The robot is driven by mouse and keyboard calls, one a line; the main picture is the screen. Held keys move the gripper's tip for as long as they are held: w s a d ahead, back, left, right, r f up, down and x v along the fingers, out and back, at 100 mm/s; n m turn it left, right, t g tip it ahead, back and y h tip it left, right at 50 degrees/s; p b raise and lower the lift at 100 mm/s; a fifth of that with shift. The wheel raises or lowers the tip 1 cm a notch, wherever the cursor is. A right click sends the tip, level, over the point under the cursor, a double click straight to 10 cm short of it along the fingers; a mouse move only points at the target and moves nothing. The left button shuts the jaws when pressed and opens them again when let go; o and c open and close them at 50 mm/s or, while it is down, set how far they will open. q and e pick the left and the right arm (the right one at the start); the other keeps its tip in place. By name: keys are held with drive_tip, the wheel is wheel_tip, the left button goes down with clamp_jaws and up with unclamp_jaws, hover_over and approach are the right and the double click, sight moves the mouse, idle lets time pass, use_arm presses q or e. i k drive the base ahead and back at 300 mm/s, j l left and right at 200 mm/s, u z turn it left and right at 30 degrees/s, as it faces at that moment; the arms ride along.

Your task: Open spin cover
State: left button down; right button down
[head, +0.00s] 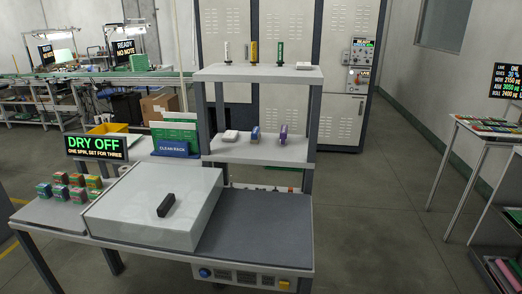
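The spin cover (130,205) is a pale, whitish box-shaped lid on the left part of the workbench. It looks shut. A black block handle (166,205) sits on its top face, near the middle. What lies under the cover is hidden. Neither of my grippers shows in the head view.
The bench top right of the cover (265,225) is bare. Small coloured blocks (68,188) stand left of the cover, below a "DRY OFF" sign (97,147). A shelf (258,73) with small items rises behind. A blue button (204,272) is on the bench front.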

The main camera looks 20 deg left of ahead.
sight(145, 173)
drive_tip(key=u, duration=1.55)
